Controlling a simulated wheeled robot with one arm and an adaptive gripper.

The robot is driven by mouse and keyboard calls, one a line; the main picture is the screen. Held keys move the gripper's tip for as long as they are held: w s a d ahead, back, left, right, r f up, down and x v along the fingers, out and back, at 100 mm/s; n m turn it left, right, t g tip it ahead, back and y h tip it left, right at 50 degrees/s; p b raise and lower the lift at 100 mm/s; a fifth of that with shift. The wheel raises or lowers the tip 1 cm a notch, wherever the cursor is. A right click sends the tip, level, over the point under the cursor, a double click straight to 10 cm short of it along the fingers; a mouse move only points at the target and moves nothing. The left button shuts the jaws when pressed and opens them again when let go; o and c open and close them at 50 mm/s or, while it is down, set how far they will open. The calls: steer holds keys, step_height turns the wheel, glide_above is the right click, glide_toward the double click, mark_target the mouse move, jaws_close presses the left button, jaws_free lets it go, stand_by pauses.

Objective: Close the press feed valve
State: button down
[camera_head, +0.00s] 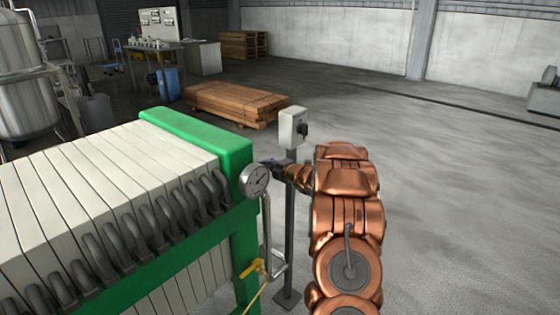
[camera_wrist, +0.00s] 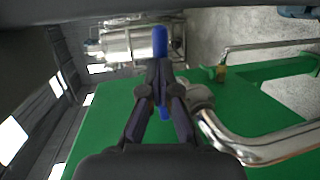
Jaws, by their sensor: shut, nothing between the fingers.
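In the wrist view a blue bar (camera_wrist: 160,42), which looks like a valve lever, runs up and down behind my fingertips. Part of it shows again between my fingers lower down. A bent silver pipe (camera_wrist: 262,148) and its fitting lie just right of my fingers, against the green end of the press (camera_wrist: 110,110). My gripper (camera_wrist: 158,66) is shut and empty in front of the bar; I cannot tell whether they touch. In the head view my gripper (camera_head: 272,164) is dark and small, near the press's far corner beside the gauge; the blue lever cannot be made out there.
A round gauge (camera_head: 255,180) and a yellow-handled valve (camera_head: 254,268) sit on the near side of the green press frame (camera_head: 195,135). A post with a grey switch box (camera_head: 293,126) stands close to my arm. Stacked planks (camera_head: 235,104) lie behind.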

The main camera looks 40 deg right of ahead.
steer(key=shift+w+d+n+y+p, duration=0.15)
steer(key=shift+w+n+y+p, duration=0.65)
steer(key=shift+w+y, duration=0.3)
steer(key=shift+s, duration=0.15)
steer(key=d+b+v, duration=0.1)
steer(key=b+v, duration=0.1)
steer(key=v, duration=1.1)
steer(key=shift+s+r, duration=0.15)
steer(key=shift+s, duration=0.2)
steer(key=shift+d, duration=0.1)
